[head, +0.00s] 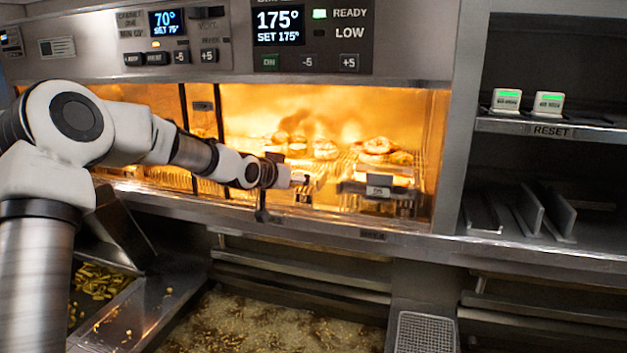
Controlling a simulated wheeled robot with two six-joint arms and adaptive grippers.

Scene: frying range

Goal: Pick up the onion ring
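Several ring-shaped and rounded fried pieces, which look like onion rings (376,145), lie on a wire rack inside the lit orange warming cabinet. Another group (325,149) sits further left on the rack. My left arm comes in from the left, and its gripper (300,187) is at the cabinet's front opening, below and in front of the pieces. The gripper is small and dark against the glow, so its fingers and anything between them are unclear. My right gripper is not in view.
The cabinet's metal front ledge (330,226) runs below the opening. A fryer vat with bubbling oil (275,325) lies beneath. A tray with fried pieces (95,283) is at lower left. Shelves with two small timers (507,100) stand at right.

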